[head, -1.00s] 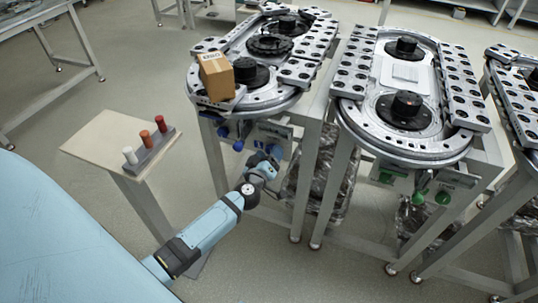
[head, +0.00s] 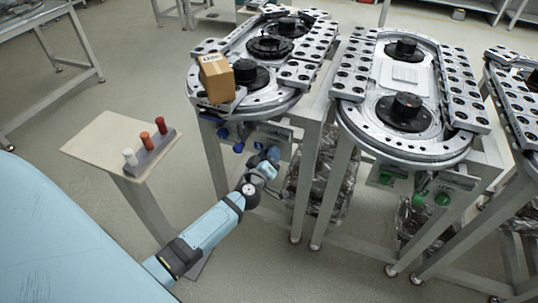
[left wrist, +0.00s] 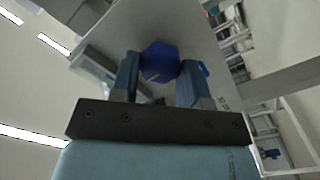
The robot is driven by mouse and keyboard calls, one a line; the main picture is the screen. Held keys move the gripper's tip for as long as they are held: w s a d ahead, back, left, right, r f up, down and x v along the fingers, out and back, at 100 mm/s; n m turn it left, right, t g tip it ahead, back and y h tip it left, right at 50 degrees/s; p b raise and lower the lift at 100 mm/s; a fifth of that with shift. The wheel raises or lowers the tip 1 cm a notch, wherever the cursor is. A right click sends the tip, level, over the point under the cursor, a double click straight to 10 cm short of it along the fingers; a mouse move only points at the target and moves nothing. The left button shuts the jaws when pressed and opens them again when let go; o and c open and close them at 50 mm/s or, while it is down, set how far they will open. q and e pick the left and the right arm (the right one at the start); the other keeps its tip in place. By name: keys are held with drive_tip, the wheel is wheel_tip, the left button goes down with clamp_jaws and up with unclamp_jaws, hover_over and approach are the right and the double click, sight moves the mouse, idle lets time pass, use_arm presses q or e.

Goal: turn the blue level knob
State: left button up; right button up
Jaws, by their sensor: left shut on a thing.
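A blue knob (left wrist: 160,62) with a faceted body sits between the two fingers of my left gripper (left wrist: 159,80) in the left wrist view. The fingers press on it from both sides, so the gripper is shut on it. In the head view my left gripper (head: 270,157) is at the front underside of the left ring track (head: 262,101). The knob is mostly hidden there by the gripper. Two more blue knobs, one upper (head: 222,132) and one lower (head: 238,147), show to its left. My right gripper is not in view.
A cardboard box (head: 216,78) sits on the near left of the left track. A small table (head: 100,146) holds a rack with white, orange and red pegs. A second track with green knobs (head: 442,198) stands to the right. Metal legs stand close to my arm.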

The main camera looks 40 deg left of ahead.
use_arm(q)
drive_tip(key=shift+f+n, duration=0.1)
drive_tip(key=shift+n, duration=5.3)
drive_tip(key=o, duration=0.9)
drive_tip(key=v, duration=1.4)
